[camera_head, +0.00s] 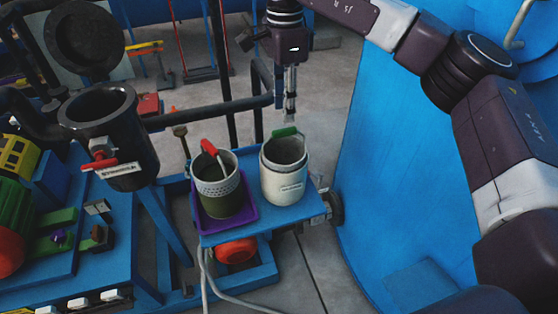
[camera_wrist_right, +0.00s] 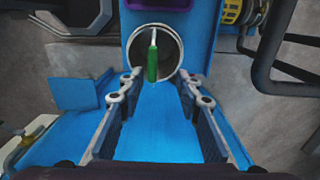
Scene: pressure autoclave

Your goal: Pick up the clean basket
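A white cylindrical container (camera_head: 284,183) stands upright on the blue platform, holding a basket with a green handle (camera_head: 284,132). Its label is too small to read. A second, grey-green container (camera_head: 220,198) beside it to the left has a red handle (camera_head: 209,147) at its top. I cannot tell by label which basket is the clean one. My right gripper (camera_head: 289,108) points down just above the green handle, apart from it. In the right wrist view the green handle (camera_wrist_right: 152,64) lies ahead of the fingertips (camera_wrist_right: 163,88), which are spread and empty. My left gripper is not in view.
A purple tray (camera_head: 247,220) sits under the red-handled container. The blue platform (camera_head: 262,229) is narrow. A dark autoclave vessel (camera_head: 124,157) with its round lid (camera_head: 84,38) raised stands at left. Dark rails pass behind the containers. A big blue surface (camera_head: 385,190) rises at right.

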